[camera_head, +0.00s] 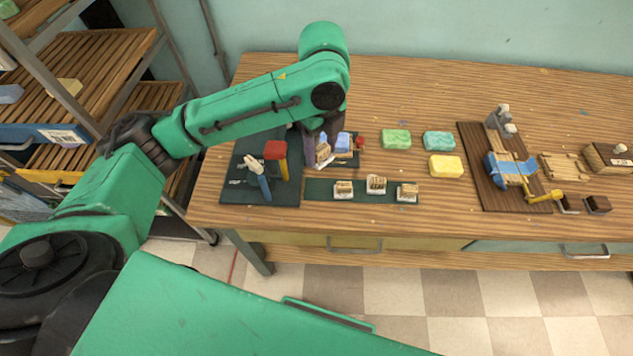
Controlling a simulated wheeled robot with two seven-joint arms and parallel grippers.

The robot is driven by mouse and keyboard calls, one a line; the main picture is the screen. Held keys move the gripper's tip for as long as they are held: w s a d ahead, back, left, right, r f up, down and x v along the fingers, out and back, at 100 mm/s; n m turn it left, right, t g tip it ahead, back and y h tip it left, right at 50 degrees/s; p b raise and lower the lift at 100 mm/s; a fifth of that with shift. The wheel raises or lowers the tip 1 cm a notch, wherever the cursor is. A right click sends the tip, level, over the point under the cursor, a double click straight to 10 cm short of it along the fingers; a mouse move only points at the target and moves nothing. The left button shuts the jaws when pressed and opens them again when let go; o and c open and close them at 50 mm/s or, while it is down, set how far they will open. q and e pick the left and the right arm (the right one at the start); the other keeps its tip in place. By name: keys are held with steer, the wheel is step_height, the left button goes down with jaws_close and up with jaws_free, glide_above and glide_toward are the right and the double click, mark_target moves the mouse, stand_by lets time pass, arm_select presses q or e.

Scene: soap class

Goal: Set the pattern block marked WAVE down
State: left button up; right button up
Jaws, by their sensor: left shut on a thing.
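My left gripper (312,151) reaches down over the left part of the table and is shut on a small wooden pattern block (323,153). The arm and fingers hide part of the block, and its marking is too small to read. I cannot tell whether it touches what lies beneath it. Three similar pattern blocks stand in a row on a dark green strip in front: a left one (343,188), a middle one (376,184) and a right one (407,191). My right gripper is not in view.
A dark mat (232,190) with a red-headed mallet (275,151) and pliers (258,177) lies left. Green (396,139), teal (439,141) and yellow (445,166) soaps lie right of the gripper. A wooden board with a blue press (510,168) stands further right.

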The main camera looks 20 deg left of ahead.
mark_target(319, 189)
arm_select(q)
step_height(319, 189, down, 11)
steer(key=shift+s+a+f, duration=0.15)
steer(key=shift+f, duration=0.4)
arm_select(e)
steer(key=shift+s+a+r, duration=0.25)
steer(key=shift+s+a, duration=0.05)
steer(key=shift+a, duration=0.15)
arm_select(q)
steer(key=o, duration=1.3)
steer(key=shift+f, duration=0.1)
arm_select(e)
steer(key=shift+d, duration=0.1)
arm_select(q)
steer(key=shift+o, duration=0.2)
step_height(319, 189, up, 12)
steer(key=shift+r+b, duration=0.15)
steer(key=shift+b, duration=0.15)
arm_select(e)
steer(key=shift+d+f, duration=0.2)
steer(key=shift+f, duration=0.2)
